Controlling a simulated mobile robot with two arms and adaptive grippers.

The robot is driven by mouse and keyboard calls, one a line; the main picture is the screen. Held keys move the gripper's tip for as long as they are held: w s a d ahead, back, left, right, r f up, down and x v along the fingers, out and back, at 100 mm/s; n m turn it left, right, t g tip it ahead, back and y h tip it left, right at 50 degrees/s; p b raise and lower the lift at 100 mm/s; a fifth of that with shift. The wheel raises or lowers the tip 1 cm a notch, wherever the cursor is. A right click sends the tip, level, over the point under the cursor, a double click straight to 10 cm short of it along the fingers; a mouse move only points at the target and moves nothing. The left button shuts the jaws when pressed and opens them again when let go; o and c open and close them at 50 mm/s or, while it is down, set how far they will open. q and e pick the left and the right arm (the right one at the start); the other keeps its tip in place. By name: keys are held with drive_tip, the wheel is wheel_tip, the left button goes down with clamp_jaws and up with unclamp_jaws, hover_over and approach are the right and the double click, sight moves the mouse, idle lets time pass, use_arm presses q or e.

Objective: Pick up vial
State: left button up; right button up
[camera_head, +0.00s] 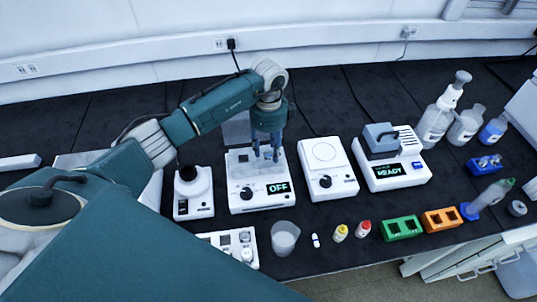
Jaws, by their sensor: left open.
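Two small vials stand near the front edge of the bench: a yellow-capped vial (341,233) and a red-capped vial (363,229). Which one the task means, I cannot tell. My left gripper (266,154) is open and points down over the white device with the "OFF" display (259,200). I see nothing between its fingers. It is behind and to the left of both vials, well apart from them. My right gripper is not in view.
A beaker (285,238) and a small white-and-blue piece (316,240) are left of the vials. A green rack (402,228) and an orange rack (441,219) are to the right. Behind are a white plate device (327,169) and a device reading "READY" (395,173). Bottles (437,121) stand at back right.

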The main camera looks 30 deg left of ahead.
use_arm(q)
drive_tip(key=c, duration=1.1)
clamp_jaws()
drive_tip(key=shift+r, duration=0.1)
